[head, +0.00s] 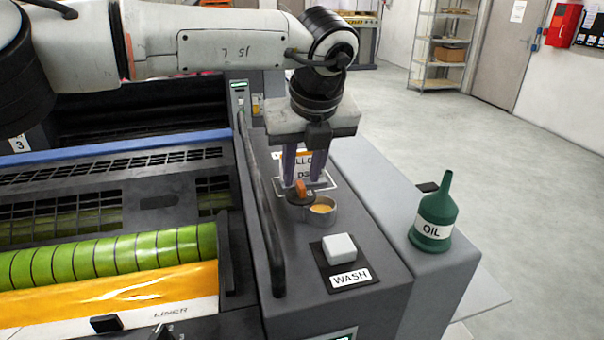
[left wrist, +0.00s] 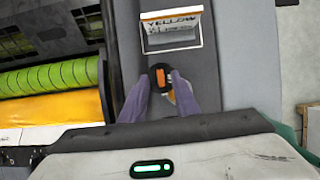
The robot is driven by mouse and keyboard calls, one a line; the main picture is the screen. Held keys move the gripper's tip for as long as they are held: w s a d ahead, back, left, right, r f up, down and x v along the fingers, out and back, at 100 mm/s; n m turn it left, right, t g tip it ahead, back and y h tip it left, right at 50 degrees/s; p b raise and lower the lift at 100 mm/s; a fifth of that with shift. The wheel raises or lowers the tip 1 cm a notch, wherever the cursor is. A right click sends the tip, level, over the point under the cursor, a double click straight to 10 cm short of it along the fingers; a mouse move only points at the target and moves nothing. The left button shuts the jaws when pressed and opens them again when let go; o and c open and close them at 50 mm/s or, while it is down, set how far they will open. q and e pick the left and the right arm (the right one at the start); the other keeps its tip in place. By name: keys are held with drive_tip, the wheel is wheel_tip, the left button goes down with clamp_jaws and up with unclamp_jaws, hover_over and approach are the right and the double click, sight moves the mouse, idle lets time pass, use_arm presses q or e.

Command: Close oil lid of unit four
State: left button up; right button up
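The oil lid (head: 300,196) is a dark round cap with an orange grip. It sits beside and partly over the round oil opening (head: 322,211), whose metal rim and yellow inside show in the head view. My left gripper (head: 304,182) points down above the lid, its two purple fingers spread apart. In the left wrist view the lid (left wrist: 160,77) appears between the fingertips of my left gripper (left wrist: 160,78), with a sliver of yellow below it. Whether the fingers touch the lid cannot be told. My right gripper is not in view.
A green oil can (head: 435,215) stands on the grey ledge at right. A white WASH button (head: 340,249) is in front of the opening. A dark rail (head: 262,210) runs along the left. A YELLOW ink sign (left wrist: 172,28) stands behind the lid.

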use_arm(q)
drive_tip(key=shift+x, duration=1.15)
clamp_jaws()
drive_tip(key=shift+f, duration=0.1)
